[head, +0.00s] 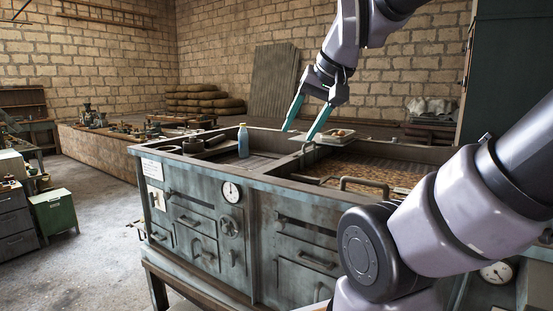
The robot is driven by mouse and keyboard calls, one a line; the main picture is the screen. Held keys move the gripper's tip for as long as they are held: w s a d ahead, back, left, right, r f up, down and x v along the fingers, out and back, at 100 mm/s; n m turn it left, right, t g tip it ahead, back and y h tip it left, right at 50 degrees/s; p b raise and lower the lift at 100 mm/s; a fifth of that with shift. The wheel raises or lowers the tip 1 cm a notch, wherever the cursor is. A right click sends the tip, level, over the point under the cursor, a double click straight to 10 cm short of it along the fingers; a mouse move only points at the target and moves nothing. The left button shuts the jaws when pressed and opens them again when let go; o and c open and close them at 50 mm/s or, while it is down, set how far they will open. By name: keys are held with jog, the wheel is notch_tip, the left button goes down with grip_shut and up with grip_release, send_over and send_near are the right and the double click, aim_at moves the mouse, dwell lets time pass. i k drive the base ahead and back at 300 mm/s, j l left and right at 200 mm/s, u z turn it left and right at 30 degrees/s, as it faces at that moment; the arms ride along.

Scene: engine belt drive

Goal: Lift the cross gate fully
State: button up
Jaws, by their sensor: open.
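My gripper (300,134) hangs over the long green-grey metal bench with sunken bays. Its two teal fingers point down and stand apart, with nothing between them. A low upright divider (287,166) runs across the bench between the left bay and the right bay. It may be the cross gate, and it looks down in place. A small loop handle (308,147) shows near its far end, just below my fingertips; I cannot tell whether they touch. A larger bar handle (365,184) stands at the near edge of the right bay, which has a brown speckled floor.
A blue bottle (243,141) stands in the left bay beside dark round parts. A small tray (338,135) with items sits behind the fingers. My forearm hides the bench's right end. A tall dark cabinet (505,70) stands at the right.

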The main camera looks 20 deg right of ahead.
aim_at(305, 158)
jog(key=i+j+z, duration=0.2)
jog(key=j, duration=0.15)
jog(key=i+j+z, duration=0.2)
jog(key=j, duration=0.2)
jog(key=i+j+z, duration=0.2)
jog(key=j, duration=0.2)
